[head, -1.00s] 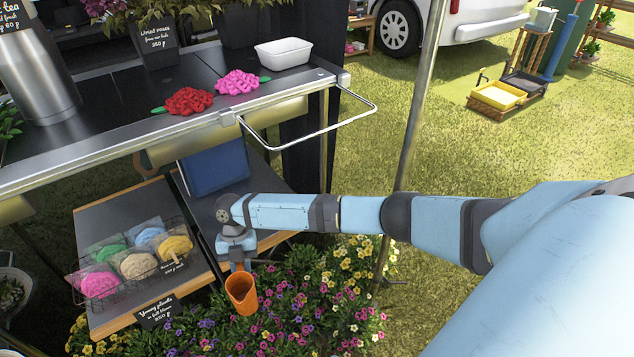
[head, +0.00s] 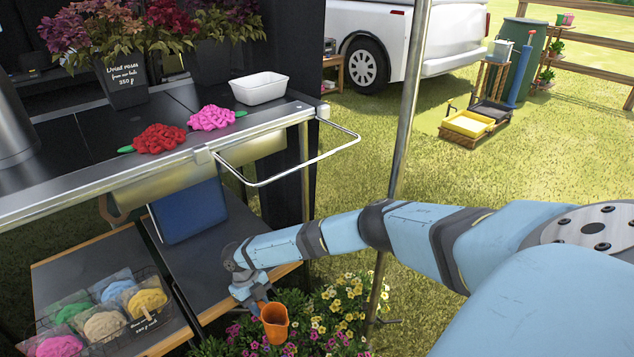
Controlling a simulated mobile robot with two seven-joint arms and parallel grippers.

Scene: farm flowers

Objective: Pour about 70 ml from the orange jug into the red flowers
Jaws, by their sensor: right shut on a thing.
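My right gripper (head: 257,299) is shut on the orange jug (head: 275,326) and holds it from its left side, low in the head view. The jug's open top shows, and it looks roughly upright with a slight tilt; its contents cannot be made out. It appears in front of the bed of mixed flowers (head: 342,310), which shows pink and yellow blooms. A bright red flower bunch (head: 160,138) lies on the counter, well above the jug in the picture. Dark red-purple flowers (head: 170,22) stand in black pots at the back. My left gripper is out of view.
The dark counter (head: 85,150) carries a pink flower bunch (head: 212,118) and a white tub (head: 259,88). A metal rail (head: 290,178) juts from its edge. A metal pole (head: 405,110) stands beside my right arm. Colourful packets (head: 103,325) lie on a lower shelf.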

